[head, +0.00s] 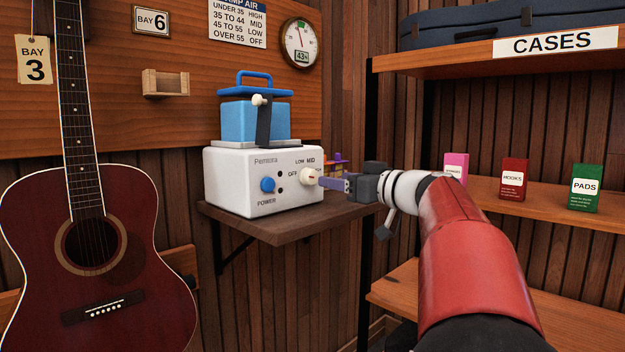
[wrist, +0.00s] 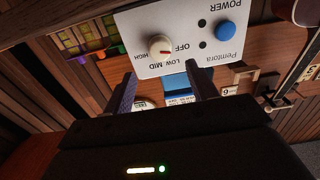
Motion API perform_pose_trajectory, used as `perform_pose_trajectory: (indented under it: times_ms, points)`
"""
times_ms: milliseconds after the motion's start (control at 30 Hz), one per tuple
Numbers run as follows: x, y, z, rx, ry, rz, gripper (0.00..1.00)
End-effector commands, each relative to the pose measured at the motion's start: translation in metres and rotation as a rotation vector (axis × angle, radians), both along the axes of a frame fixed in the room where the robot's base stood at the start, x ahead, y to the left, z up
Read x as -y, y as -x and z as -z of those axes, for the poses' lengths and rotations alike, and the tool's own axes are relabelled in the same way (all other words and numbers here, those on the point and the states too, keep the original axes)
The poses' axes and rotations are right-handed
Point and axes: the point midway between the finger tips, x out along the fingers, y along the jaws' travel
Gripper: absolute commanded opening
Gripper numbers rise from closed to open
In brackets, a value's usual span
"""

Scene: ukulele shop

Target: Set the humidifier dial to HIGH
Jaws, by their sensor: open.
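The humidifier (head: 250,199) is a white box with a blue tank on a small shelf. Its cream dial (head: 308,177) is on the front face, right of the blue power knob (head: 267,185). In the wrist view, the gripper (wrist: 160,72) has both fingers apart, with the dial beyond the tips; contact is not seen.
The wooden shelf (head: 282,232) holds the humidifier; small colourful items stand behind my gripper. A red guitar (head: 95,245) is at left. A gauge (head: 300,43) reading 43% and a settings chart (head: 238,22) hang above. Shelves with boxes (head: 514,180) are at right.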

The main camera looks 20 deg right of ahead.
Motion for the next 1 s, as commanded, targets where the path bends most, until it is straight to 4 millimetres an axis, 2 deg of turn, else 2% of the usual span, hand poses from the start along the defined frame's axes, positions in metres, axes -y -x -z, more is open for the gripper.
perform_pose_trajectory:
  times_ms: [400,600,833,1000]
  points:
    - [-0.022,-0.058,-0.001,-0.003,-0.001,-0.004,0.58]
    - [-0.026,-0.069,0.0,-0.002,0.0,-0.002,0.58]
    - [-0.026,-0.069,0.0,-0.002,0.0,-0.002,0.58]
    - [-0.026,-0.069,0.0,-0.002,0.0,-0.002,0.35]
